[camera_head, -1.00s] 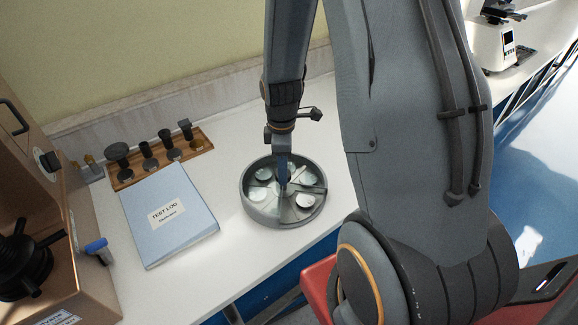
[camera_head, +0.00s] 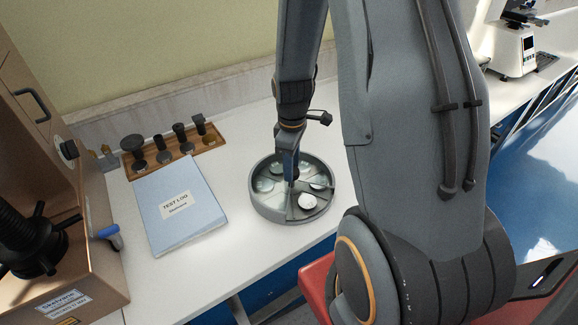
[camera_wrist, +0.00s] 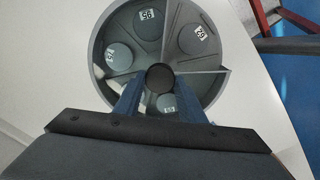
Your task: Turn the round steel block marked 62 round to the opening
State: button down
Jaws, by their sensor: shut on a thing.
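A round grey tray (camera_head: 265,208) stands on the white bench, with dividers and several round steel blocks inside. In the wrist view the tray (camera_wrist: 97,50) fills the upper middle. A block at its upper right (camera_wrist: 198,40) has a tilted label that seems to read 62. Other blocks lie at the top (camera_wrist: 147,27), at the left (camera_wrist: 118,58) and near the bottom (camera_wrist: 167,103); their labels are turned or too small to read surely. My gripper (camera_wrist: 160,90) points down at the tray's middle, shut on the dark round centre knob (camera_wrist: 160,77). I cannot tell where the opening is.
A blue test log binder (camera_head: 176,208) lies left of the tray. Behind it is a wooden rack (camera_head: 172,160) with several dark fittings. A brown tester (camera_head: 95,255) stands at the far left. Bare bench lies around the tray.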

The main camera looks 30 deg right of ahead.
jog(key=c, duration=1.2)
grip_release()
jog(key=shift+o, duration=0.2)
jog(key=shift+r, duration=0.15)
jog(key=shift+r+b, duration=0.8)
jog(key=shift+r, duration=3)
jog(key=s+a+r+m+t+b, duration=0.1)
jog(key=s+a+r+m, duration=0.1)
jog(key=s+a+m, duration=0.6)
jog(key=shift+s+a+r+m+b, duration=0.15)
jog(key=shift+a+r+m+b, duration=0.2)
jog(key=shift+a, duration=0.75)
